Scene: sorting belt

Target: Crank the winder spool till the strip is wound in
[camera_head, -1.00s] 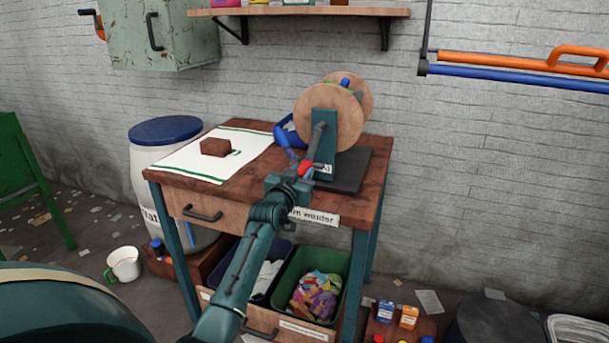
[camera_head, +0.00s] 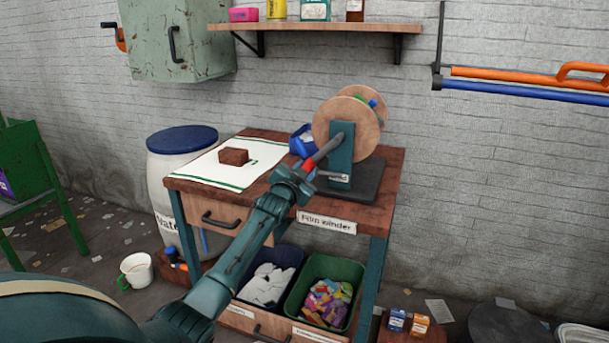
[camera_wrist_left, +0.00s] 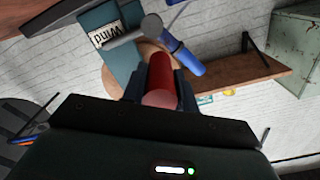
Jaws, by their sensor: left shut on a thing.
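The film winder stands on the wooden table (camera_head: 392,192), with a wooden spool (camera_head: 335,112) on a teal upright (camera_head: 341,172). Its grey crank arm (camera_head: 328,147) slants down and left from the hub to a red handle (camera_head: 309,166). My left gripper (camera_head: 303,174) is shut on this red handle, which also shows between the fingers in the left wrist view (camera_wrist_left: 160,80). A blue piece (camera_head: 299,145) shows behind the crank, left of the spool, partly hidden; I cannot tell whether it is the strip. Blue and green bits show between the spool discs. My right gripper is out of view.
A white cloth (camera_head: 205,172) with a brown block (camera_head: 234,156) lies on the table's left. Below are a dark blue bin (camera_head: 290,256) and a green bin (camera_head: 352,266). A shelf (camera_head: 310,25) hangs above, and a blue-lidded barrel (camera_head: 182,138) stands left.

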